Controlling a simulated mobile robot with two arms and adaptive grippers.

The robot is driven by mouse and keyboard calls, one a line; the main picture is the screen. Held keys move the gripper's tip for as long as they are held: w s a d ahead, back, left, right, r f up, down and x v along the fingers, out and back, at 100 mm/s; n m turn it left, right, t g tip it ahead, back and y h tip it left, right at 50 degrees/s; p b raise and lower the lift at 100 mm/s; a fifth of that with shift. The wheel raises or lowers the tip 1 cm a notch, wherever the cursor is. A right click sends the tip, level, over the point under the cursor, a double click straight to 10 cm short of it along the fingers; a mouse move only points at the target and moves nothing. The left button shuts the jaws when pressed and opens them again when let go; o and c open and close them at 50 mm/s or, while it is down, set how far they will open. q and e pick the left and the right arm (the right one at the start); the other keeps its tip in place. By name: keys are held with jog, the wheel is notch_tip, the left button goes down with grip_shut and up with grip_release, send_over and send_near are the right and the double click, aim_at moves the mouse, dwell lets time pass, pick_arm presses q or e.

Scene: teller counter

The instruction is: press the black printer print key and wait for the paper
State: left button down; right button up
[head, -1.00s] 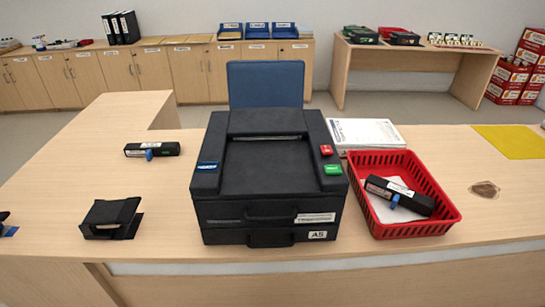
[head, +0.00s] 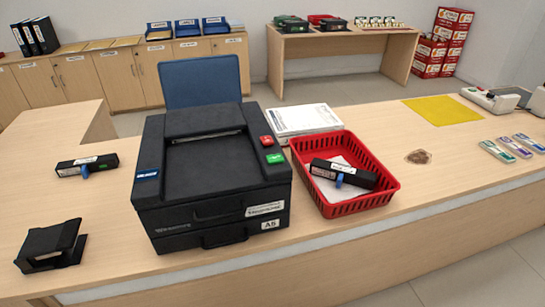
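The black printer (head: 212,175) stands on the counter left of the middle in the head view. On its top right edge are a red key (head: 267,141) and a green key (head: 275,158). A blue label (head: 147,175) is on its top left. A slot shows at the back of its top, and no paper is seen coming out of it. The front has drawers and an A5 label. Neither of my grippers is in view.
A red basket (head: 386,194) right of the printer holds a black device (head: 343,174) and white paper. A paper stack (head: 304,119) lies behind it. Another black device (head: 87,165) and a black holder (head: 50,246) lie left. Counter (head: 450,160) is clear around a brown stain.

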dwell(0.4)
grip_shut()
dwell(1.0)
